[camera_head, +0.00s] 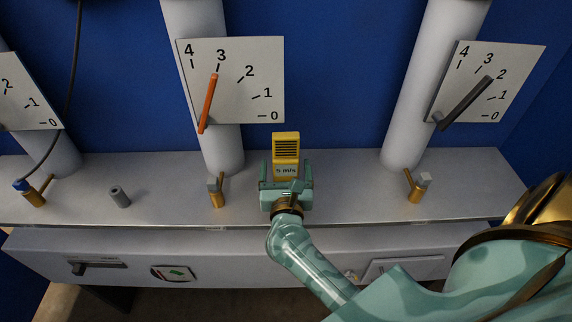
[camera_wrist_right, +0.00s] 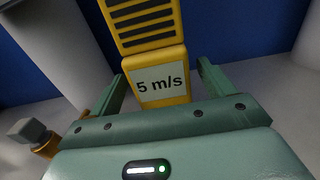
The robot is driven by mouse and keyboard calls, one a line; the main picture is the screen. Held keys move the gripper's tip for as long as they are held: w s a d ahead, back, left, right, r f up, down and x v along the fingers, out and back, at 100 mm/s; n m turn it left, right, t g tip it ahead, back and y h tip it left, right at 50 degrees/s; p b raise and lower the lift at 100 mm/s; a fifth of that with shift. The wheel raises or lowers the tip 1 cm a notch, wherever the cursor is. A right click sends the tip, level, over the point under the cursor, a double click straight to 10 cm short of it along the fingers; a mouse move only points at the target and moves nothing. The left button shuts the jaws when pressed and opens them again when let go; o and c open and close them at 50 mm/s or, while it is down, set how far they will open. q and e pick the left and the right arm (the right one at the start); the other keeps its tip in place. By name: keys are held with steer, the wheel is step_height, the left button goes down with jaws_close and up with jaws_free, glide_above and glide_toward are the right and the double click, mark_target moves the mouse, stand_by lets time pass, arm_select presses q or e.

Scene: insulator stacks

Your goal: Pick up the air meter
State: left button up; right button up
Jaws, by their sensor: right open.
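The air meter (camera_head: 286,148) is a yellow upright device with a dark slotted top and a label reading 5 m/s. It stands on the grey shelf in the middle of the head view. It also shows large in the right wrist view (camera_wrist_right: 158,62). My right gripper (camera_head: 286,170) is open, with one finger on each side of the meter's lower part. In the right wrist view the fingers (camera_wrist_right: 160,85) flank the label, with a visible gap at least on the right side. The meter's base is hidden behind the gripper body. My left gripper is in neither view.
The grey shelf (camera_head: 150,200) carries brass valves at left (camera_head: 37,192), centre (camera_head: 216,190) and right (camera_head: 418,186), and a small grey cylinder (camera_head: 119,196). White pipes with dial plates (camera_head: 250,100) rise behind. A drawer front (camera_head: 220,262) lies below.

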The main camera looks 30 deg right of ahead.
mark_target(286, 159)
steer(key=x, duration=0.3)
steer(key=shift+w+d+r, duration=0.1)
steer(key=c, duration=1.2)
